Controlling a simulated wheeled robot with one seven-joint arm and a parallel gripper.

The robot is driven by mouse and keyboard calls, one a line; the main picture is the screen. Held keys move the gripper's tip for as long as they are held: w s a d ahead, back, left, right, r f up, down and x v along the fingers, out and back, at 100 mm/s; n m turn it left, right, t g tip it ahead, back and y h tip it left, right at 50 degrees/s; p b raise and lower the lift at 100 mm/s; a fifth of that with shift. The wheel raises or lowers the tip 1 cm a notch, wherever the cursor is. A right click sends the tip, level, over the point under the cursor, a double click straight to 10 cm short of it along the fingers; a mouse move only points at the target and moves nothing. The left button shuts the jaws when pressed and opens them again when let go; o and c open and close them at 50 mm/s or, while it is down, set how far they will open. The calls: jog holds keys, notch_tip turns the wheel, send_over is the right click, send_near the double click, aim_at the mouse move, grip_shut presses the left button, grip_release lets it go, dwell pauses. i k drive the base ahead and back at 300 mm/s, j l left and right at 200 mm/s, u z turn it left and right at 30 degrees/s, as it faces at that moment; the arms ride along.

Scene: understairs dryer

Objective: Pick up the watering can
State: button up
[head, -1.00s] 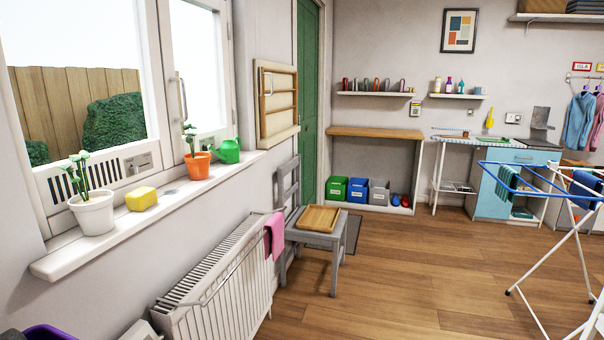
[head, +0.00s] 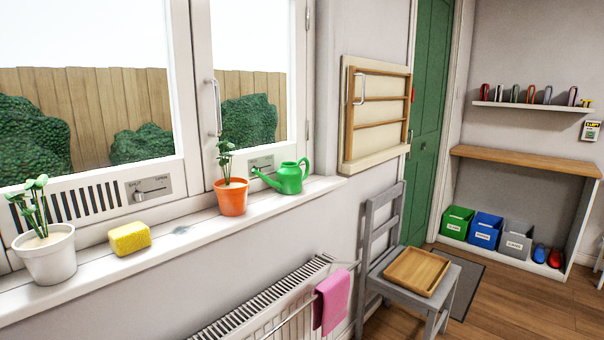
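The green watering can (head: 289,178) stands upright on the white window sill (head: 190,242), near the sill's right end. Its thin spout points left, toward the orange pot, and its handle is on the right. The spout tip is close to the plant in the orange pot; I cannot tell whether they touch. My gripper is not in view.
On the sill are an orange pot (head: 232,199) with a plant, a yellow sponge (head: 129,238) and a white pot (head: 47,257). Below are a radiator (head: 262,306) and a pink cloth (head: 332,302). A grey chair (head: 384,235) holding a wooden tray (head: 417,272) stands right.

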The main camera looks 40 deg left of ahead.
aim_at(289, 179)
jog(key=i+l+u, duration=0.1)
jog(key=i+u, duration=0.25)
jog(key=i+l+u, duration=0.25)
jog(key=i+u, duration=0.15)
jog(key=i+l+u, duration=0.7)
jog(key=l, duration=0.25)
jog(key=i+l+u, duration=0.2)
jog(key=l, duration=0.15)
jog(key=l+u, duration=0.2)
jog(key=l, duration=0.15)
jog(key=i+l+u, duration=0.15)
jog(key=l, duration=0.25)
jog(key=i+l+u, duration=0.25)
